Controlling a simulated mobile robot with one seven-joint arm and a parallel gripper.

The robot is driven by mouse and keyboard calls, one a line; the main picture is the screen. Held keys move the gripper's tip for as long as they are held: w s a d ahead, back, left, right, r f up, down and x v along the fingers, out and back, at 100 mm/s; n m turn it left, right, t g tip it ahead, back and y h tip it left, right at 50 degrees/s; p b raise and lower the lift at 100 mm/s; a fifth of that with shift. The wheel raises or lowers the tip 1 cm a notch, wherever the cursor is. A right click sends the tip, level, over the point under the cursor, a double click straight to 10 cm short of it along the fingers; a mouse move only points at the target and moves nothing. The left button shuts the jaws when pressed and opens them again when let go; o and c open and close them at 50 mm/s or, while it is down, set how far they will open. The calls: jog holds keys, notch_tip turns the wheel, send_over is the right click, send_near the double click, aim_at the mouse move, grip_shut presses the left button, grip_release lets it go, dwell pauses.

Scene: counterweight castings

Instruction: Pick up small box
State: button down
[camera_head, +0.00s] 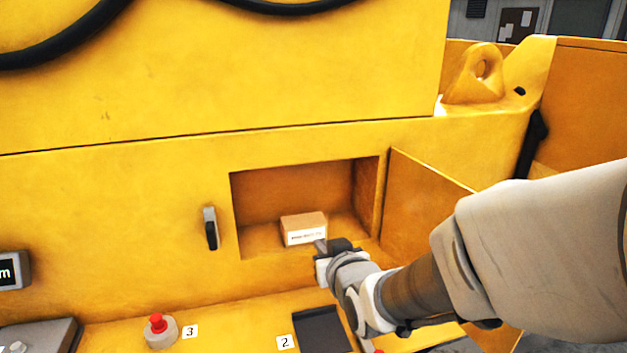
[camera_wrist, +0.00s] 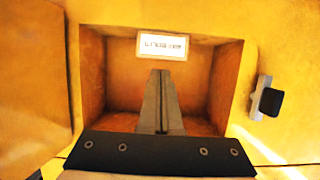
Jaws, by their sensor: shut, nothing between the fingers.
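The small box (camera_head: 303,222) is brown cardboard with a white printed label on its front. It sits on the floor of an open recess (camera_head: 290,190) in the yellow machine. In the wrist view the label of the small box (camera_wrist: 162,47) shows upside down, beyond my fingertips. My gripper (camera_head: 321,245) is at the recess opening, in front of the box's lower right corner. In the wrist view my gripper (camera_wrist: 160,75) has its two fingers together, empty, pointing at the box.
An open yellow door (camera_head: 422,200) stands to the right of the recess, beside my arm. A dark latch handle (camera_head: 210,229) is on the left. Below are a red button (camera_head: 157,323) and a dark panel (camera_head: 322,333) by a "2" label.

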aim_at(308, 224)
jog(key=w+a+p, duration=0.1)
jog(key=w, duration=0.3)
jog(key=w+a+p, duration=0.1)
jog(key=w+p, duration=0.1)
jog(key=w, duration=0.1)
jog(key=w+a+p, duration=0.1)
jog(key=w+p, duration=0.1)
jog(key=w, duration=0.2)
jog(key=shift+w+a+f, duration=0.1)
jog(key=shift+w+f, duration=0.25)
jog(key=shift+f+b, duration=0.35)
jog(key=shift+f, duration=0.1)
jog(key=shift+s, duration=0.1)
jog(key=shift+s+f, duration=0.15)
jog(key=shift+f, duration=0.05)
